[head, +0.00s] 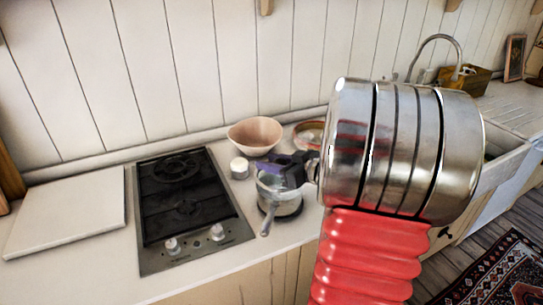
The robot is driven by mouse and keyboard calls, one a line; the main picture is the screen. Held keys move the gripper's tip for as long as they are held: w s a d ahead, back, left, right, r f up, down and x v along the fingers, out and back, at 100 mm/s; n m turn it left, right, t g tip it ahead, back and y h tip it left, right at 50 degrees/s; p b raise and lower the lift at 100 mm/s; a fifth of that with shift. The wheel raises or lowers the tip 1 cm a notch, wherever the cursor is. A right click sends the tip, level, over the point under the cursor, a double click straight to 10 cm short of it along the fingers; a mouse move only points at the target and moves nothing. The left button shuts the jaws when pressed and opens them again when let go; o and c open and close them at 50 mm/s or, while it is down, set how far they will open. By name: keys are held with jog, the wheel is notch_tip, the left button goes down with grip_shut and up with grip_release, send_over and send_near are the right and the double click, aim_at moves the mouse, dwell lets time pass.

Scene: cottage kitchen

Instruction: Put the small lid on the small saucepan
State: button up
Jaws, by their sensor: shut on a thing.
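The small saucepan (284,208) is a metal pan on the counter just right of the hob, with its handle (266,222) pointing towards the front. My gripper (271,170) is dark and reaches in from the right, right above the pan. It is shut on what looks like the small lid (271,182), a pale, see-through disc at the top of the pan. I cannot tell whether the lid touches the rim or is a little above it. My wrist hides part of the pan's right side and the counter behind it.
A black hob (188,203) lies to the left, with a white board (65,214) beyond it. A small white jar (239,169), a pink bowl (255,135) and another bowl (306,136) stand behind the pan. The tap (437,40) and a wooden crate (470,80) are at the right.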

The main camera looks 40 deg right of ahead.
jog(key=shift+f, duration=0.95)
jog(key=shift+s+f, duration=0.1)
jog(key=shift+f, duration=0.3)
dwell(1.1)
jog(key=o, duration=0.9)
jog(key=shift+s, duration=0.1)
jog(key=shift+v, duration=5.35)
